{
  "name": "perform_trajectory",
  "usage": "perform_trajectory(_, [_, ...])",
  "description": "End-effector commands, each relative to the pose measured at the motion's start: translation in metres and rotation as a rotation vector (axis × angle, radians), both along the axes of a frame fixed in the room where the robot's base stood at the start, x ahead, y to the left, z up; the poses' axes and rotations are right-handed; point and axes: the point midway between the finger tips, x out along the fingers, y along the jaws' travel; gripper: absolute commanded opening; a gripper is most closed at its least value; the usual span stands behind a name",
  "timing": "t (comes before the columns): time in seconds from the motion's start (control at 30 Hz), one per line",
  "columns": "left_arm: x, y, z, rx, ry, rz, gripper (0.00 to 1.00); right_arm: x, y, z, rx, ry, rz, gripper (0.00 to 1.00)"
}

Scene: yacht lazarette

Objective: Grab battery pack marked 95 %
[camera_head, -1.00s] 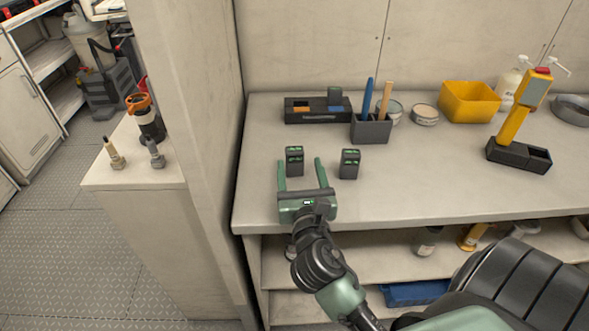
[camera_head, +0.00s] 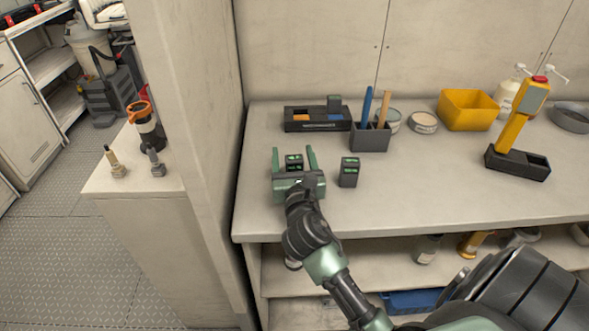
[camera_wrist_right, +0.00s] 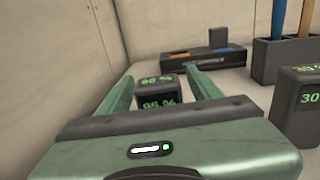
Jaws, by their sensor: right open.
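The battery pack marked 95 % (camera_head: 293,161) is a small dark block with green digits, upright on the worktop. It also shows in the right wrist view (camera_wrist_right: 158,93), where its 95 % marking can be read. My right gripper (camera_head: 294,156) is open, with its two green fingers on either side of this pack; I cannot tell whether they touch it. The gripper's body hides the pack's lower part in the head view. A second pack marked 30 (camera_head: 349,172) stands to the right, outside the fingers. My left gripper is not in view.
A black charger tray (camera_head: 316,125) with another pack in it stands behind. A grey holder (camera_head: 370,138) with a blue and a wooden handle is next to it. A yellow bin (camera_head: 468,108) and a yellow device (camera_head: 516,118) stand right. A wall panel is close on the left.

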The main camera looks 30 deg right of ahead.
Motion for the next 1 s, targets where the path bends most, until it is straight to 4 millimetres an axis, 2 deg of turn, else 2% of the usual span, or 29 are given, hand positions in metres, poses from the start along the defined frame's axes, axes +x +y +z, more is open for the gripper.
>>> perform_trajectory(0.07, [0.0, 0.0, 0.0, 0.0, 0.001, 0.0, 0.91, 0.0, 0.0, 0.0, 0.0, 0.0, 0.0, 0.61])
perform_trajectory(0.2, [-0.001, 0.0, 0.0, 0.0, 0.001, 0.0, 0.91, 0.0, 0.0, 0.0, 0.0, 0.0, 0.0, 0.22])
perform_trajectory(0.27, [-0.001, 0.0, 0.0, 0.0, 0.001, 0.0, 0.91, 0.0, 0.0, 0.0, 0.0, 0.0, 0.0, 0.05])
perform_trajectory(0.3, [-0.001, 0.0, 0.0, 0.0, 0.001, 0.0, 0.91, 0.0, 0.0, 0.0, 0.0, 0.0, 0.0, 0.0])
perform_trajectory(0.67, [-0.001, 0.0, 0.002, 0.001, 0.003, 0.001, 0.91, 0.0, 0.0, 0.007, -0.001, -0.002, -0.001, 0.0])
perform_trajectory(0.87, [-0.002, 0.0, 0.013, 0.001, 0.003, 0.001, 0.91, 0.0, 0.0, 0.035, -0.003, -0.005, 0.001, 0.0])
perform_trajectory(1.0, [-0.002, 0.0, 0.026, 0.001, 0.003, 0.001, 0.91, 0.0, 0.0, 0.071, -0.005, -0.008, 0.001, 0.0])
